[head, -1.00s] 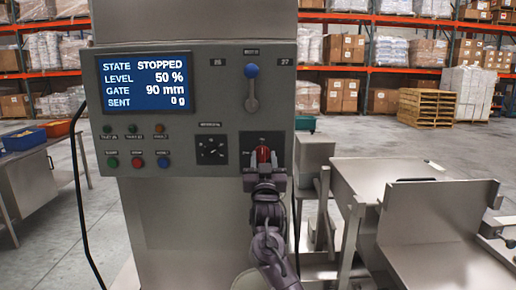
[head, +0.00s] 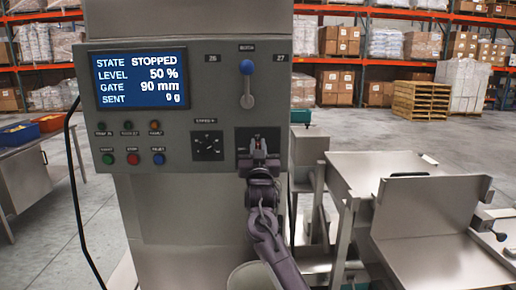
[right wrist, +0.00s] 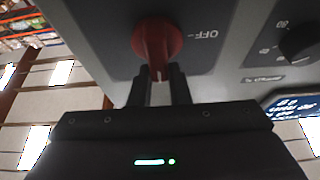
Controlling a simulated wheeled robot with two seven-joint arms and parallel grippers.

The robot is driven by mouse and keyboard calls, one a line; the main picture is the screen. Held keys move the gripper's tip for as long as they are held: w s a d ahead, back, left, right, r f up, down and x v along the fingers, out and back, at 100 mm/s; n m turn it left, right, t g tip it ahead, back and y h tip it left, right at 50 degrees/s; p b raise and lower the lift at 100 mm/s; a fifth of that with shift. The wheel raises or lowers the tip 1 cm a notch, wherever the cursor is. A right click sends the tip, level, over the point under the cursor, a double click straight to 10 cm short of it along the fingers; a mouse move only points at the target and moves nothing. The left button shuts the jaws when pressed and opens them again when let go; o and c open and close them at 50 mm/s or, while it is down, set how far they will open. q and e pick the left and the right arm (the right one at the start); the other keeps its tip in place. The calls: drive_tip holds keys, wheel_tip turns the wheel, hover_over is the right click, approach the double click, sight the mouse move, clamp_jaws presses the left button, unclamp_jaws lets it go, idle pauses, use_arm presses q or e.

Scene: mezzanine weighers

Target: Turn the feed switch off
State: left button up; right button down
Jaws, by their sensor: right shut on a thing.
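The feed switch, a red knob (head: 257,143), sits on a dark plate at the lower right of the grey control panel (head: 215,100). In the right wrist view the red knob (right wrist: 157,42) is large, with an OFF mark on the plate to its right. A pale line on the knob's lower part appears to point down the picture, not at OFF. My right gripper (head: 258,158) is at the knob, its fingers closed around it. In the right wrist view its two fingers (right wrist: 160,88) press on the knob's sides. My left gripper is not in view.
A blue-tipped lever (head: 247,82) is above the switch, and a black dial (head: 208,146) is to its left. Coloured buttons (head: 132,159) and a screen (head: 141,80) reading STOPPED are further left. A metal bench (head: 385,165) stands to the right.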

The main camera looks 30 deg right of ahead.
drive_tip(key=shift+f+n, duration=0.15)
drive_tip(key=shift+n, duration=0.25)
drive_tip(key=n+y+p, duration=0.1)
drive_tip(key=n+y, duration=0.1)
drive_tip(key=n, duration=0.2)
drive_tip(key=n+y+p, duration=0.1)
drive_tip(key=n+y, duration=0.1)
drive_tip(key=n, duration=0.2)
drive_tip(key=a+n+y+p, duration=0.1)
drive_tip(key=n+y, duration=0.1)
drive_tip(key=n, duration=0.2)
drive_tip(key=shift+w+a+f+t, duration=0.1)
drive_tip(key=shift+w+f+t, duration=0.25)
drive_tip(key=shift+w+t, duration=0.05)
drive_tip(key=n, duration=0.2)
drive_tip(key=n+y+p, duration=0.1)
drive_tip(key=n+g, duration=0.1)
drive_tip(key=n, duration=0.1)
drive_tip(key=shift+w+a+f+n+y, duration=0.1)
drive_tip(key=shift+a+f+n+y, duration=0.05)
drive_tip(key=shift+f+n+y, duration=0.2)
drive_tip(key=shift+a+f+n+g+y+p, duration=0.1)
drive_tip(key=shift+f+n+g+y+p, duration=0.2)
drive_tip(key=shift+n, duration=0.7)
drive_tip(key=shift+f+n+g+y+p, duration=0.1)
drive_tip(key=shift+n+g+y+p, duration=0.25)
drive_tip(key=shift+n, duration=0.6)
